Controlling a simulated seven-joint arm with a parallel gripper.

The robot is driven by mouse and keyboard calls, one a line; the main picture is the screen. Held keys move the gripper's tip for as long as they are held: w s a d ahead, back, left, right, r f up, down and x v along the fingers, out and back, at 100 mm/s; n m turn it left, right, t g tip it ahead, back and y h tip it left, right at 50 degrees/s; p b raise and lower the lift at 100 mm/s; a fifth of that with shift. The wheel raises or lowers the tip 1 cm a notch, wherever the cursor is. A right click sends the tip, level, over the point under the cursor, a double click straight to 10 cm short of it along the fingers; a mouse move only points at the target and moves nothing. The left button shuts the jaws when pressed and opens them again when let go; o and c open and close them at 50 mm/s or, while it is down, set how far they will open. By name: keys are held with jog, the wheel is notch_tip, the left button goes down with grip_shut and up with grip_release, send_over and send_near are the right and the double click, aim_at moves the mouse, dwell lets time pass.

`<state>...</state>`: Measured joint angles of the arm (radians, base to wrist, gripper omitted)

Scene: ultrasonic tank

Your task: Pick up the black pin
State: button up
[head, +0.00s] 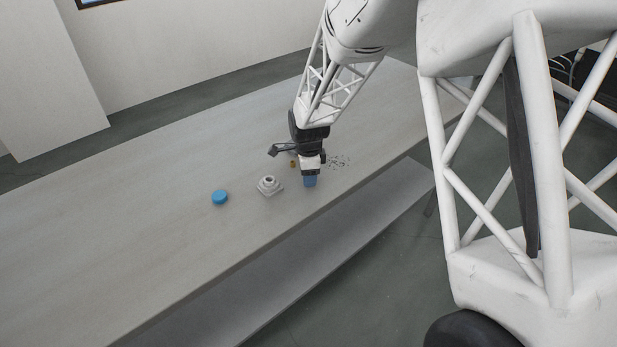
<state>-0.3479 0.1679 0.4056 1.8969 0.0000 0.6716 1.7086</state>
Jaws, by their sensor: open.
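My gripper (311,177) points down over the table near its front edge, with a blue part at its lower end. The jaws are open, though the gap between the fingers is too small to make out. I cannot single out the black pin. A scatter of tiny dark specks (340,161) lies on the table just right of my gripper, too small to tell apart. Whatever is directly below or behind my gripper is hidden.
A grey fitting with a square base and round top (269,186) stands left of my gripper. A blue round piece (220,197) lies farther left. A small orange-brown piece (293,162) is just behind my gripper. The long grey table (130,235) is clear at left.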

jog(key=shift+f, duration=0.1)
dwell(0.5)
grip_shut()
